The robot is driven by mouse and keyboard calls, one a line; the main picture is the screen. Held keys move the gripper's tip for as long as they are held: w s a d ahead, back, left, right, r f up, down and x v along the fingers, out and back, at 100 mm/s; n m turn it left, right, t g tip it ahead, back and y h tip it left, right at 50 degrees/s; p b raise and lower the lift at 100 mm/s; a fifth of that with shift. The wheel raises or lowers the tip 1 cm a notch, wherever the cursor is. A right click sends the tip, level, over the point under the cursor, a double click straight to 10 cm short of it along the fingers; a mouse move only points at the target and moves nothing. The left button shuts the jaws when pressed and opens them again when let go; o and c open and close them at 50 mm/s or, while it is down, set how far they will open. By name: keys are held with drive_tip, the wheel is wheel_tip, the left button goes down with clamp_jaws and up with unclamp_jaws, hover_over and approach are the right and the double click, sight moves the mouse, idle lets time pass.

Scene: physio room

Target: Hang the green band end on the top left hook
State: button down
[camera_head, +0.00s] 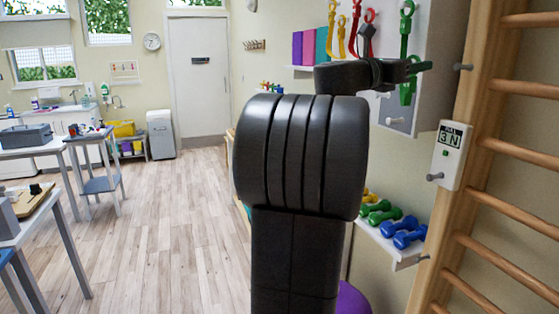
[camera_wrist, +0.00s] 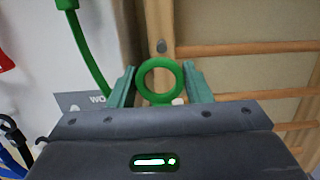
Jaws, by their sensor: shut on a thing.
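The green band shows in the head view (camera_head: 405,45), running down along the white board to my gripper. In the wrist view the band (camera_wrist: 88,50) curves down from the upper left behind the left finger. Its green ring end (camera_wrist: 160,63) sits between the two teal fingers of my gripper (camera_wrist: 160,88), which is shut on it. My gripper (camera_head: 420,68) is beside the board, left of the wooden post. A grey hook (camera_head: 462,67) sticks out of the post there; a grey hook (camera_wrist: 162,46) shows just above the ring in the wrist view. The ring is apart from the hook's visible tip.
Wooden wall bars (camera_head: 525,90) stand at the right. A white box reading 3 N (camera_head: 452,150) is on the post, with a lower hook (camera_head: 435,177). Red and yellow bands (camera_head: 345,30) hang left of the green one. Dumbbells (camera_head: 408,232) lie on a low shelf.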

sight(456, 67)
drive_tip(key=shift+d+r, duration=0.1)
drive_tip(key=shift+f+p+x, duration=0.3)
drive_tip(key=shift+p+x, duration=0.4)
drive_tip(key=shift+x, duration=1.35)
drive_tip(key=shift+f+p+x, duration=0.3)
drive_tip(key=shift+p+x, duration=0.45)
drive_tip(key=shift+x, duration=1.3)
drive_tip(key=shift+f+p+x, duration=0.25)
drive_tip(key=shift+p+x, duration=0.45)
drive_tip(key=shift+x, duration=1.35)
drive_tip(key=shift+d, duration=0.25)
drive_tip(key=shift+w+d+p, duration=0.15)
drive_tip(key=shift+d+p, duration=0.15)
drive_tip(key=shift+d, duration=0.15)
drive_tip(key=shift+w+d, duration=0.1)
drive_tip(key=shift+d, duration=0.05)
drive_tip(key=shift+w+d, duration=0.1)
drive_tip(key=shift+d, duration=0.25)
drive_tip(key=shift+w+d+p, duration=0.15)
drive_tip(key=shift+d+p, duration=0.3)
drive_tip(key=shift+w+d, duration=0.15)
drive_tip(key=shift+d, duration=0.3)
